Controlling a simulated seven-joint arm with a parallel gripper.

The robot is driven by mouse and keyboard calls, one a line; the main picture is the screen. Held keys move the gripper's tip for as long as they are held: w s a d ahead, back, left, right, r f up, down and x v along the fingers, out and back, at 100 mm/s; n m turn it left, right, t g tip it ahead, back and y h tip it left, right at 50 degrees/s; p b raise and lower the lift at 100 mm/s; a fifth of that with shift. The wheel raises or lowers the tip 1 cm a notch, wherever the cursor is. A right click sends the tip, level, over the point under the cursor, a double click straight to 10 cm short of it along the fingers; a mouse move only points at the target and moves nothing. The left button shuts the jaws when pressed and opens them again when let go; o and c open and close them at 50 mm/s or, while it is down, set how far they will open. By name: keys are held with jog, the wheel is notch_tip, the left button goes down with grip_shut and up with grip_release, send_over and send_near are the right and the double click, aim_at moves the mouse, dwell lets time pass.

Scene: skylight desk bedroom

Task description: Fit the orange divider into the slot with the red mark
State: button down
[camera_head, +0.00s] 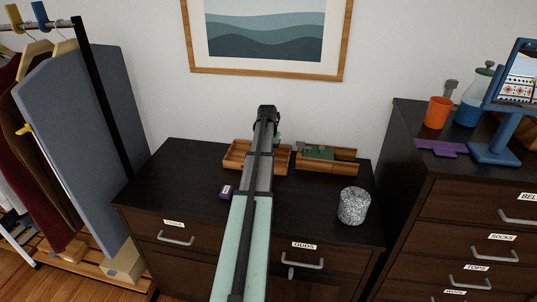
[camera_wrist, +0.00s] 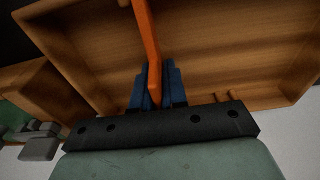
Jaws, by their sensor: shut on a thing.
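My gripper (camera_wrist: 155,80), with blue fingers, is shut on the orange divider (camera_wrist: 147,35), a thin strip running up and out of the top of the wrist view. Both are over a wooden tray (camera_wrist: 235,45). In the head view this tray (camera_head: 236,157) stands at the back of the dark dresser, and my arm hides the gripper and divider. Two small wooden ribs (camera_wrist: 229,97) stand on the tray's near wall in the wrist view, to the right of the divider. I cannot tell whether the divider touches the tray. No red mark shows.
A second wooden tray (camera_head: 341,166) with green and grey things stands to the right. The front middle is mostly clear. A wall is behind.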

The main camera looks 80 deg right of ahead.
jog(key=shift+r, duration=0.2)
jog(key=shift+r, duration=3.3)
jog(key=w+r, duration=0.3)
jog(key=w, duration=0.5)
jog(key=shift+w, duration=0.3)
jog(key=shift+f, duration=2.8)
jog(key=shift+f, duration=2.1)
